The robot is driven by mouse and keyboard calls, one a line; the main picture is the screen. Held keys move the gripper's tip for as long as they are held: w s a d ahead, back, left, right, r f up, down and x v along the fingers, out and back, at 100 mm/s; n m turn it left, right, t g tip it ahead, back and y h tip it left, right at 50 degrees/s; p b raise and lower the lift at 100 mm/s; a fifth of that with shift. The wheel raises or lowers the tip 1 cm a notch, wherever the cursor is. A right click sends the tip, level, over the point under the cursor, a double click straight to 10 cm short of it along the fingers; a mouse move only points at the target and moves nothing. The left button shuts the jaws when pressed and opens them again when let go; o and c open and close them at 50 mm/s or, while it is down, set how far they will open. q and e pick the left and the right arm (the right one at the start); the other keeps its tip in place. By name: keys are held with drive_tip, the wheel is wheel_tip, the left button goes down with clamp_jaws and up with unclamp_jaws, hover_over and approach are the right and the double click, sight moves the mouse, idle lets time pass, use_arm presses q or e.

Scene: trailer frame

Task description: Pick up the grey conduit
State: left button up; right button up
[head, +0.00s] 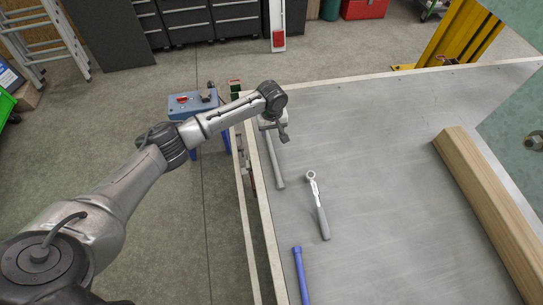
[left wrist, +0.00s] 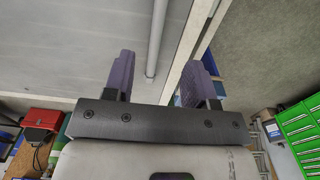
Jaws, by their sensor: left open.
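The grey conduit (head: 275,163) is a thin straight tube lying on the metal tabletop, close to its left edge. My left gripper (head: 275,131) is above its far part and hides some of that end. In the left wrist view the conduit (left wrist: 157,40) runs lengthwise towards the space between the two purple-grey fingers. The left gripper (left wrist: 161,66) is open, with nothing between its fingers. Whether the fingers are level with the tube is hard to tell. My right gripper is in neither view.
A ratchet wrench (head: 319,207) and a blue tube (head: 301,276) lie right of the conduit. Wooden beams (head: 485,205) lie at the table's right. The table's pale raised edge (head: 262,215) runs close left of the conduit. A blue stool (head: 192,103) stands beyond it.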

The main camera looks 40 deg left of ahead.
use_arm(q)
drive_tip(key=b, duration=0.2)
hover_over(272, 150)
wheel_tip(272, 150, down, 8)
drive_tip(key=shift+s+a+f, duration=0.1)
drive_tip(key=shift+f, duration=0.05)
drive_tip(key=shift+f+b, duration=1.35)
drive_tip(key=shift+f, duration=1.3)
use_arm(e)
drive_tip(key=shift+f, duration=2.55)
use_arm(q)
drive_tip(key=c, duration=0.7)
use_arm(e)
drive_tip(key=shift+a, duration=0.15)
use_arm(q)
clamp_jaws()
